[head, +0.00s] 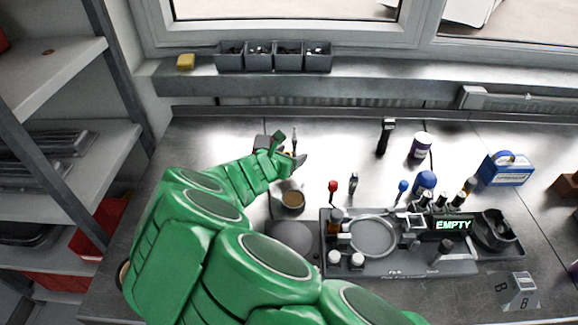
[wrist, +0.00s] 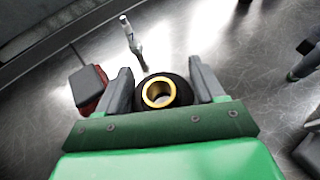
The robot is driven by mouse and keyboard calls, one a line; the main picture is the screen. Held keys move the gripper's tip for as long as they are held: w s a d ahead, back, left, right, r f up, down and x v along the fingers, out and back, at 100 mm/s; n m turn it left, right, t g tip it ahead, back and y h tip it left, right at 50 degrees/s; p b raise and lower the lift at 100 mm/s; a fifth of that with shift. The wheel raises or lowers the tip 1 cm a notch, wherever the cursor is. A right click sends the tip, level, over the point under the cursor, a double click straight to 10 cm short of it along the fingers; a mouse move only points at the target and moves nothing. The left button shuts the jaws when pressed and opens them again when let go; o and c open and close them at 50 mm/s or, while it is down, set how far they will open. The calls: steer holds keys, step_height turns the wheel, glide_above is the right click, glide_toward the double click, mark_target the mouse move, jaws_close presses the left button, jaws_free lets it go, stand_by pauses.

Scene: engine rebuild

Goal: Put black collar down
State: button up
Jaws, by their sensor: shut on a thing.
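The black collar (wrist: 181,91) has a brass-coloured inner ring and sits between the two fingers of my gripper (wrist: 162,90) in the wrist view. The gripper is shut on it, and the collar's open bore faces the camera. In the head view my gripper (head: 293,156) is over the back left part of the steel bench (head: 340,150). There the collar is mostly hidden by the fingers. I cannot tell whether the collar touches the bench.
A small red block with a grey top (wrist: 88,88) and a slim upright tool (wrist: 131,42) stand close by. A round brass-coloured cup (head: 292,200) lies nearer. Bare bench lies between gripper and black-handled tool (head: 385,135).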

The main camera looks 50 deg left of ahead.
steer(key=shift+f, duration=1.95)
steer(key=o, duration=1.4)
steer(key=shift+f, duration=0.1)
steer(key=shift+o, duration=0.2)
steer(key=shift+v, duration=2.05)
